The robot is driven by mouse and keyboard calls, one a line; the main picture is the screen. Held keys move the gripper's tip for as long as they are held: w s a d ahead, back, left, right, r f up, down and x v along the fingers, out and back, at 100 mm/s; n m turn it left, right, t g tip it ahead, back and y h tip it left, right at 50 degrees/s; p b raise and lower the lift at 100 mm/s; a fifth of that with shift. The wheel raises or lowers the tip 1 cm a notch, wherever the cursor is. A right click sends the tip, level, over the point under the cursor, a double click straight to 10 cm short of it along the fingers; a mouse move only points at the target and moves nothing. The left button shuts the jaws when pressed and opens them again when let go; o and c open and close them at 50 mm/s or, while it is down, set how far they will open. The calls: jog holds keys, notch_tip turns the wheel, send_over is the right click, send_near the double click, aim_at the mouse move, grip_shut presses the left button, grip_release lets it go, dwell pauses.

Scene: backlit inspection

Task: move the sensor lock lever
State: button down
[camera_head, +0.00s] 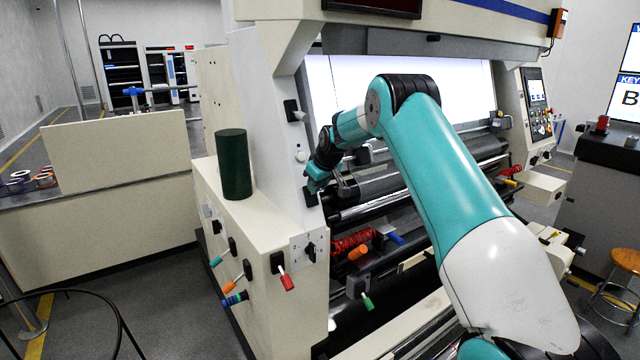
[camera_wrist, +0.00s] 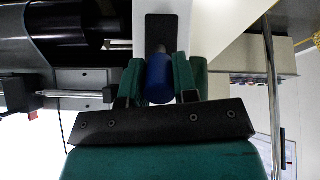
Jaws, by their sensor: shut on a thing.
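In the wrist view, a lever with a blue cylindrical grip (camera_wrist: 159,80) stands out from a dark mounting plate (camera_wrist: 161,30) on the machine's pale side frame. My gripper (camera_wrist: 159,72) is shut on the blue grip, with one green finger on each side of it. No label shows that names this lever. In the head view, my gripper (camera_head: 316,182) is at the inner left side frame, by a small black plate (camera_head: 309,196). The blue grip is hidden there by my gripper.
A dark green cylinder (camera_head: 234,165) stands on the cabinet left of my gripper. Below are a rotary knob (camera_head: 310,250), a red-handled lever (camera_head: 286,281) and several other coloured levers. Dark rollers (camera_head: 385,180) lie right of my gripper, before the bright backlit panel (camera_head: 455,85).

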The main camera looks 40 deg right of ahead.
jog(key=c, duration=0.9)
grip_release()
jog(key=b+v, duration=0.5)
jog(key=v, duration=1.2)
jog(key=shift+s+r+b, duration=0.1)
jog(key=shift+r+b, duration=0.15)
jog(key=shift+b, duration=0.15)
